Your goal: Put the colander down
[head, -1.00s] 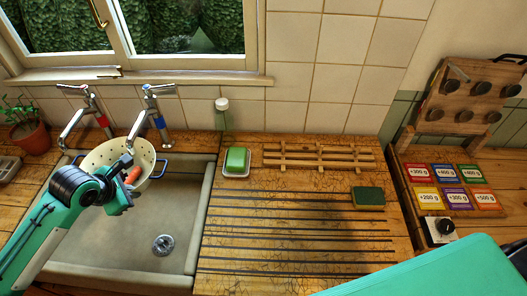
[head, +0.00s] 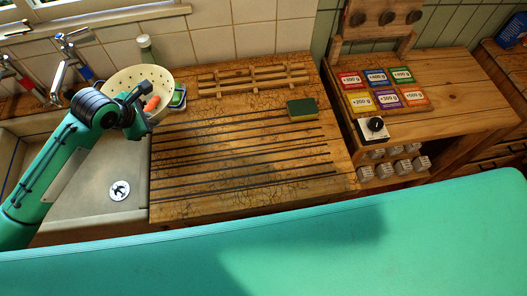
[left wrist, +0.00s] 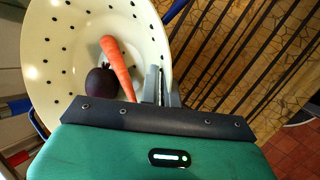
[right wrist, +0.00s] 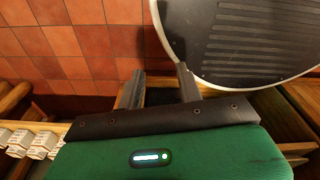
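The cream colander (head: 157,78) with dark holes is held above the back right corner of the sink, overlapping the drainboard's edge in the head view. My left gripper (head: 145,96) is shut on its rim. In the left wrist view the fingers (left wrist: 161,86) are close together at the rim of the colander (left wrist: 52,42). A carrot (left wrist: 118,66) and a dark beetroot (left wrist: 101,82) lie inside it. Whether its base touches anything is hidden. My right gripper (right wrist: 158,80) shows only in its wrist view, open and empty.
The grooved wooden drainboard (head: 225,150) is mostly clear. A wooden rack (head: 255,79) lies at its back and a green sponge (head: 302,108) at its right. A soap dish (head: 179,97) is partly behind the colander. The sink (head: 85,195) is at left, with taps (head: 72,55) behind it.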

